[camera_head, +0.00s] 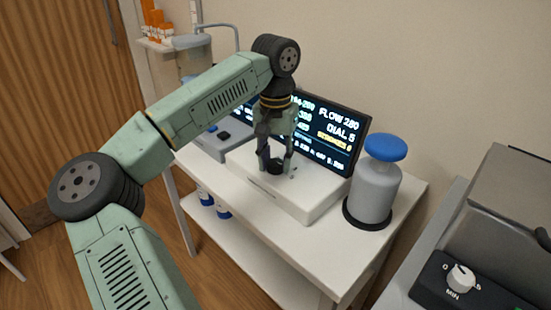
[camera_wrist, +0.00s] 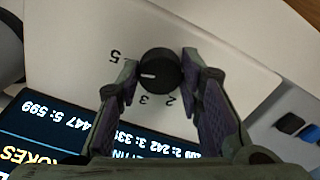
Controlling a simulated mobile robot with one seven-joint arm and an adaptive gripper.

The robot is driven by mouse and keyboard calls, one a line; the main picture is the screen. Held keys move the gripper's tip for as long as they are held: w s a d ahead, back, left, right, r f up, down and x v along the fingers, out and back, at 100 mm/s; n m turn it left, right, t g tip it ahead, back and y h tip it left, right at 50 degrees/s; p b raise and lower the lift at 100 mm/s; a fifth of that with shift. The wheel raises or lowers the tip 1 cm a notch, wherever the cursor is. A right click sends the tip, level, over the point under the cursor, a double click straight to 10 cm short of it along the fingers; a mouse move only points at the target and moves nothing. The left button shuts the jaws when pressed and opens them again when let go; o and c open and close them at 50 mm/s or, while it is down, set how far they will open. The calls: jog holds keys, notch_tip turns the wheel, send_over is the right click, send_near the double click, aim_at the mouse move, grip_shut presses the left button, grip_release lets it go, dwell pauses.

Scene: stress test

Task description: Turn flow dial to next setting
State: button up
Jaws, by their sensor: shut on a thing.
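The flow dial (camera_wrist: 160,70) is a round black knob on a white box (camera_head: 300,196). In the wrist view its white pointer mark points left, between the printed 5 and 3; the left finger covers part of the scale there. A 2 is also printed near it. My gripper (camera_wrist: 161,66) is shut on the dial, one finger on each side. In the head view my gripper (camera_head: 275,165) points down over the box, and its fingers partly hide the dial.
A grey bottle (camera_head: 374,192) with a blue top stands on a black base to the right of the box. A grey device (camera_head: 215,143) sits to the left. Another appliance with a white knob (camera_head: 461,278) is at the lower right. The white table (camera_head: 330,249) has bare room in front.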

jog(key=n, duration=0.7)
jog(key=shift+n, duration=0.3)
jog(key=n, duration=0.4)
jog(key=shift+n, duration=0.3)
jog(key=n, duration=0.3)
jog(key=shift+n, duration=0.3)
jog(key=n+b, duration=0.1)
jog(key=n, duration=1)
jog(key=shift+n+b, duration=0.3)
jog(key=shift+b, duration=0.05)
jog(key=shift+n, duration=1.8)
